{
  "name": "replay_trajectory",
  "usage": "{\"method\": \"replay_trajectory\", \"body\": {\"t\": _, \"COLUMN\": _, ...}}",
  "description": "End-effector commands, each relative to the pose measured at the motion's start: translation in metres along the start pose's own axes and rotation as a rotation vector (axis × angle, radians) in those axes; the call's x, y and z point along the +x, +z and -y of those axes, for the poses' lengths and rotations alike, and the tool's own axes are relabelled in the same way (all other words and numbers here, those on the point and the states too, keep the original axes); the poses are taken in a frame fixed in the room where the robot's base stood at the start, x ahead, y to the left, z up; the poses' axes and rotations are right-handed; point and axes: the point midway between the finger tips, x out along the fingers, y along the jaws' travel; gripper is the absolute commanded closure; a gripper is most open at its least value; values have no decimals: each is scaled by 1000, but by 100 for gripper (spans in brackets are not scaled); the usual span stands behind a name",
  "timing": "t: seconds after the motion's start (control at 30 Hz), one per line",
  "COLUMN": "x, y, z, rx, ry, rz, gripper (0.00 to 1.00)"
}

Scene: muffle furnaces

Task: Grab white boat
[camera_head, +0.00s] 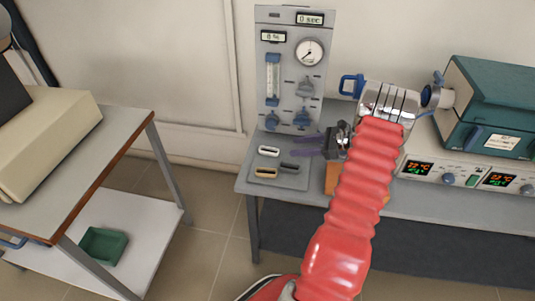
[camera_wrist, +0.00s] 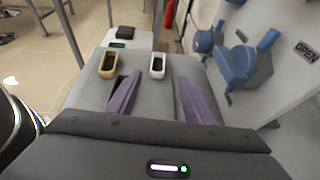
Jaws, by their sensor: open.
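The white boat (camera_head: 269,151) is a small, oblong dish with a dark hollow. It lies on a grey plate (camera_head: 291,183) at the left end of the bench, and shows in the wrist view (camera_wrist: 157,73) beyond my fingertips and between their lines. A tan boat (camera_head: 265,173) and a dark grey boat (camera_head: 289,167) lie close to it; the tan one is left of the white one in the wrist view (camera_wrist: 108,64). My gripper (camera_head: 297,147) has two purple fingers, open and empty, pointing left at the white boat. It shows in the wrist view (camera_wrist: 158,79) too.
A gas panel (camera_head: 291,60) with knobs and a gauge stands behind the plate. A teal furnace (camera_head: 490,95) and its control displays are to the right. A separate table (camera_head: 125,125) stands left across a floor gap, with a green tray (camera_head: 104,246) on its lower shelf.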

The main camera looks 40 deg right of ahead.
Motion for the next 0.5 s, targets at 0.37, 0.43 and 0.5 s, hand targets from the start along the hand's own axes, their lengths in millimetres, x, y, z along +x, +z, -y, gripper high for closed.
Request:
{"method": "replay_trajectory", "body": {"t": 0.37, "x": 53, "y": 0, "z": -1, "rx": 0, "ry": 2, "rz": 0, "gripper": 53}}
{"method": "replay_trajectory", "body": {"t": 0.43, "x": 57, "y": 0, "z": -1, "rx": -1, "ry": 2, "rz": -1, "gripper": 53}}
{"method": "replay_trajectory", "body": {"t": 0.5, "x": 58, "y": 0, "z": -1, "rx": -1, "ry": 1, "rz": -1, "gripper": 53}}
